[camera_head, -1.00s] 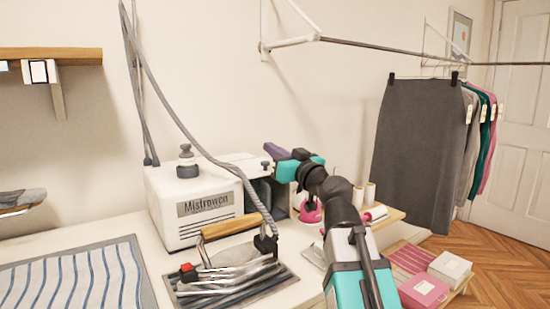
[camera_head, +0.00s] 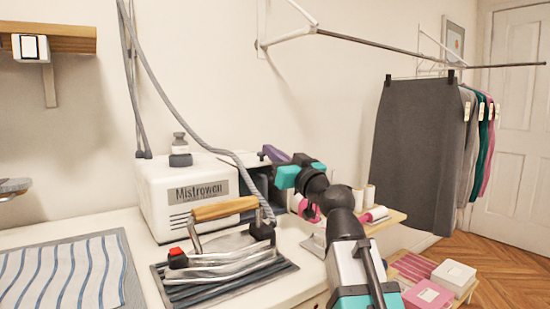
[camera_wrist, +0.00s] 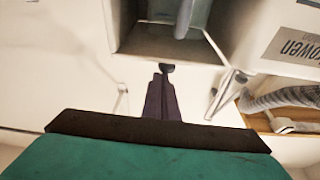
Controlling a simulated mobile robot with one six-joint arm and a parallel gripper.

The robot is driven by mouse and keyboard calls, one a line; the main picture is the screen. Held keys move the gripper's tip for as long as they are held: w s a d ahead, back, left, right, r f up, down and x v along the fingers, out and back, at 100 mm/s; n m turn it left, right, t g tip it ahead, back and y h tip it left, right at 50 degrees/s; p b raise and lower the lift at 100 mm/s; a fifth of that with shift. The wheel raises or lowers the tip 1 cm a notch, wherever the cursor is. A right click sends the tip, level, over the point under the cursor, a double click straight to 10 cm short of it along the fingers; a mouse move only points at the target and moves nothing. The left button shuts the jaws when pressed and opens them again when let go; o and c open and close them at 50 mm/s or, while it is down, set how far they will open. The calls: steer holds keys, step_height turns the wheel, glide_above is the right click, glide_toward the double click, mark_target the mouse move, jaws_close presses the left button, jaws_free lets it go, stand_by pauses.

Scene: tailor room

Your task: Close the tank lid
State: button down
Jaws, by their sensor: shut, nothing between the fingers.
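The white Mistrowen steam station (camera_head: 165,205) stands on the table in the head view, its dark compartment open at the right end. The wrist view shows this opening (camera_wrist: 128,40) with a blue-grey part (camera_wrist: 187,14) inside. My gripper (camera_head: 275,154) is shut and empty.
An iron (camera_head: 225,230) with a wooden handle stands in front of the station, and its hose (camera_head: 165,90) rises to the upper left. A striped cloth (camera_head: 65,275) lies at left. Thread spools (camera_head: 369,196) and boxes (camera_head: 428,295) are at right.

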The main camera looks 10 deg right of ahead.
steer(key=shift+f, duration=0.4)
steer(key=shift+r, duration=0.15)
steer(key=s+d+b, duration=0.1)
steer(key=s+d, duration=0.3)
steer(key=s, duration=0.4)
steer(key=shift+s+d+r, duration=0.2)
steer(key=shift+s+r, duration=0.05)
stand_by(1.1)
stand_by(0.5)
